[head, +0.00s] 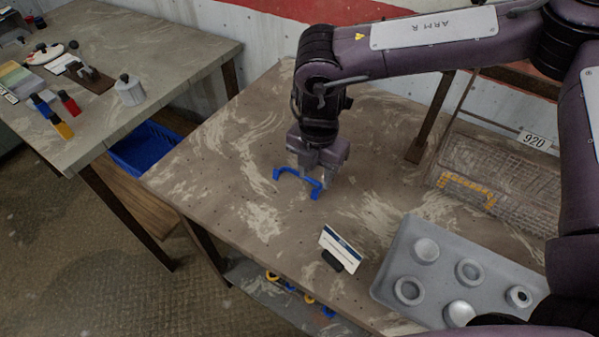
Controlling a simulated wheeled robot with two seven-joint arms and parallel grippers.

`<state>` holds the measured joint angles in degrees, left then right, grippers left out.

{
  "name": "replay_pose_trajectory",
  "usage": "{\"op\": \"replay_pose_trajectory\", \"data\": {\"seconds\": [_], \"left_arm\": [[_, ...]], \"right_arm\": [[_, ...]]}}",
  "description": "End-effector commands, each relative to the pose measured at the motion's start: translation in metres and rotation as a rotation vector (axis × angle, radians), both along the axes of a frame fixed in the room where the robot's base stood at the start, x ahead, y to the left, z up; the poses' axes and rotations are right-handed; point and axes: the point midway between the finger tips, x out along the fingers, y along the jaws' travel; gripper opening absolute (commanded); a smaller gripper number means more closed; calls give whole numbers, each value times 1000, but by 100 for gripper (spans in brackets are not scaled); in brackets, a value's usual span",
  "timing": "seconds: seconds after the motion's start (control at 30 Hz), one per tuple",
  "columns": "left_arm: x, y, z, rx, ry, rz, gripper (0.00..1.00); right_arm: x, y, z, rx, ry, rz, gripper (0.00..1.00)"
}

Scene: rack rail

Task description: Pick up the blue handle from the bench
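The blue handle (298,178) is a U-shaped bar with two feet, near the middle of the bench (235,165). My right gripper (322,172) points down from above, at the handle's right end in the picture. Its fingers overlap or come very close to that end. The small gap between the fingers is not clear, and I cannot tell whether they touch the handle. My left gripper is not in view.
A grey tray (390,285) with several round parts lies at the front right. A small sign (341,246) stands beside it. A yellow handle (467,188) is on a mesh panel marked 920. A side table (130,55) with tools and a blue bin (143,150) are at left.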

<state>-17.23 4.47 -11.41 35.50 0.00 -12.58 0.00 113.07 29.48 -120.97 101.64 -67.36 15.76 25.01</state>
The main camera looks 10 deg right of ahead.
Motion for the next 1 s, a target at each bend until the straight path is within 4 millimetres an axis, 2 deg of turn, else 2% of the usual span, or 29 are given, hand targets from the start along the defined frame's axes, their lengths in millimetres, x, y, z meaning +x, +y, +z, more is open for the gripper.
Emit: {"op": "replay_pose_trajectory", "data": {"seconds": [0.17, 0.33, 0.63, 0.93, 1.0], "left_arm": [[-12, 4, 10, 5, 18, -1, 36], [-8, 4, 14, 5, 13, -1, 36], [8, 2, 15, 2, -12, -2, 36], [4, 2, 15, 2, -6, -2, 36], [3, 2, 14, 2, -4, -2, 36]], "right_arm": [[-7, 0, -22, -4, 4, 2, 40], [-7, 1, -46, -1, 1, -2, 40], [-7, 0, -52, -1, 1, -2, 40], [-7, 0, -52, -1, 1, -2, 1], [-7, 0, -52, -1, 1, -1, 0]]}}
